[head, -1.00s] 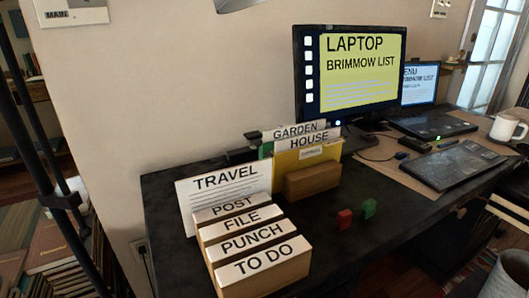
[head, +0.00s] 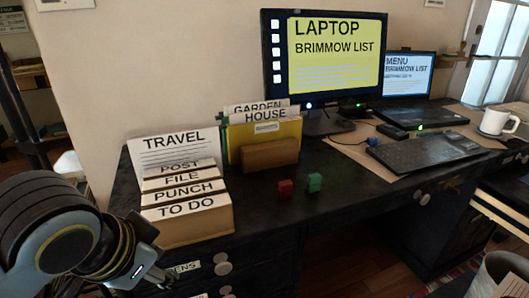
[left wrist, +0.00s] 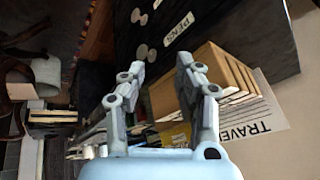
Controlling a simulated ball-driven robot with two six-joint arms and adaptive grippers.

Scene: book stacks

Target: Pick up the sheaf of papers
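White papers headed TRAVEL (head: 174,145) stand upright at the back of a tan stepped holder (head: 190,228) on the dark desk. The holder's front sections read POST, FILE, PUNCH and TO DO. The frames do not show for certain which papers are the sheaf. My left gripper (head: 158,272) is low at the left, in front of the desk and below the holder. In the left wrist view its two fingers (left wrist: 161,68) are apart with nothing between them. There the holder (left wrist: 185,85) and the TRAVEL sheet (left wrist: 262,118) lie to the right. My right gripper is not in view.
A yellow folder (head: 285,133) with GARDEN and HOUSE tabs stands right of the holder. A monitor (head: 325,60), laptop (head: 408,80) and mug (head: 497,122) are farther right. Drawer knobs (head: 223,268) stick out below.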

